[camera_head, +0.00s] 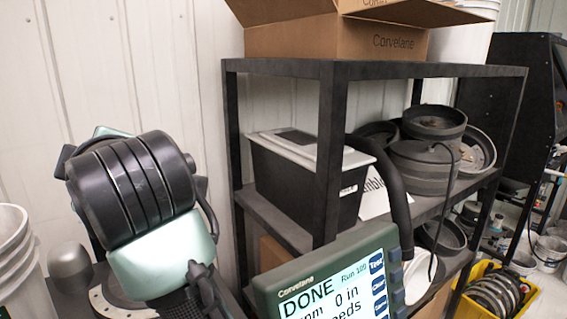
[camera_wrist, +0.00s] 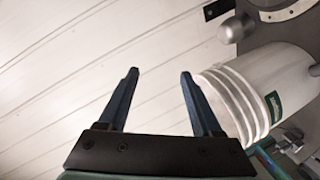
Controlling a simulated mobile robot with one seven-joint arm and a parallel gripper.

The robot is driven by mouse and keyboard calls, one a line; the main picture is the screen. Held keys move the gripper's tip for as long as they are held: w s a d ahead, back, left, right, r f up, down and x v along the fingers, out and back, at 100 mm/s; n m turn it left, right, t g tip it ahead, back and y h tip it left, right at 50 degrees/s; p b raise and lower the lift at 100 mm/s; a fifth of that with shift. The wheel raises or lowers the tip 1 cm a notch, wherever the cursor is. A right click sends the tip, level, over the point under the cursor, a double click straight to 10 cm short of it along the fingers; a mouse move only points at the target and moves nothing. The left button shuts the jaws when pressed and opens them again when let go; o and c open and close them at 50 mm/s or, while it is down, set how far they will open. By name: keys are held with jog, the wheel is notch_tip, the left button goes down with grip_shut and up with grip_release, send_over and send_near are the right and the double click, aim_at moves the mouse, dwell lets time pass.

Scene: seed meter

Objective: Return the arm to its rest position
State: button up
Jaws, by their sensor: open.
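My gripper (camera_wrist: 158,85) shows in the wrist view with its two blue fingers apart and nothing between them. It points toward the pale ribbed wall (camera_wrist: 60,60), and I cannot tell how far off the wall is. In the head view my arm is folded at the left, its black and pale green links in front of the wall; the gripper itself cannot be made out there. A green monitor (camera_head: 335,285) stands at the bottom centre of the head view. Its screen reads "DONE" and "Run 100".
White buckets (camera_head: 14,255) stand at the lower left; a white bucket (camera_wrist: 268,92) also shows right of my fingers. A black shelf (camera_head: 400,70) with a box (camera_head: 335,38), a black bin (camera_head: 300,185) and round dark parts stands right of my arm. A yellow crate (camera_head: 468,305) is at lower right.

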jog(key=s+d+r+m+t+h, duration=0.5)
jog(key=d+m, duration=0.5)
jog(key=d, duration=0.2)
jog(key=s+d+r+m+t+h, duration=0.5)
jog(key=s+d+r+m+t, duration=0.3)
jog(key=d+r+m+t, duration=0.2)
jog(key=shift+d+m+t+h, duration=0.3)
jog(key=shift+d+t, duration=0.2)
jog(key=shift+d, duration=0.75)
jog(key=shift+s, duration=0.1)
